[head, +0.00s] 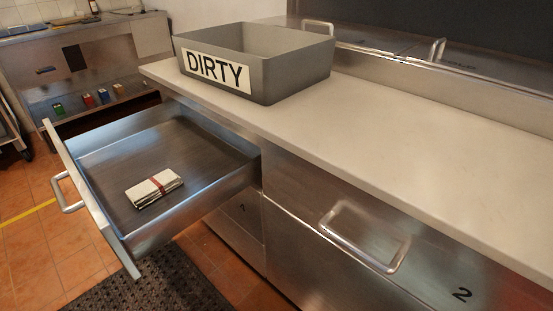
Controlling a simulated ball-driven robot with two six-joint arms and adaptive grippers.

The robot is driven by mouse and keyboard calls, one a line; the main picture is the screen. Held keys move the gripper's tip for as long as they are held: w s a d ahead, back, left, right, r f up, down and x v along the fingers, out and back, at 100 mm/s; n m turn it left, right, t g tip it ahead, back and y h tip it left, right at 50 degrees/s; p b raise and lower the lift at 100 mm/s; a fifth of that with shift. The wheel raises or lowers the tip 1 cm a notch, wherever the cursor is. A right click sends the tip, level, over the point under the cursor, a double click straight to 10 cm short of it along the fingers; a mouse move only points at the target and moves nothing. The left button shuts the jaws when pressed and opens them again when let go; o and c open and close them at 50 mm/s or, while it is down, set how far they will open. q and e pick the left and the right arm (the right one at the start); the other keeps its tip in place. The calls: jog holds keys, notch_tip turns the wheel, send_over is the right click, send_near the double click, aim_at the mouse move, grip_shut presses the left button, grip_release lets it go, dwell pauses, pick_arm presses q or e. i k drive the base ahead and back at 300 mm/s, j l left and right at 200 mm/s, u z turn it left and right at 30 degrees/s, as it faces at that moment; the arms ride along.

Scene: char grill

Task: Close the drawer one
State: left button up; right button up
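An open steel drawer (105,157) sticks out from the counter on the left, pulled well out. Its front panel (90,200) faces left and carries a metal bar handle (64,193). A folded white cloth bundle with a red band (154,188) lies on the drawer floor. No number shows on this drawer from here, so I cannot tell its label. Neither of my grippers is in the head view.
A grey bin marked DIRTY (285,75) stands on the pale countertop (400,140) above the drawer. A shut drawer marked 2 (440,276) with a handle (362,236) is at right. A black mat (160,285) lies on the tiled floor below.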

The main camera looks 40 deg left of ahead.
aim_at(213, 164)
jog(key=u, duration=2.5)
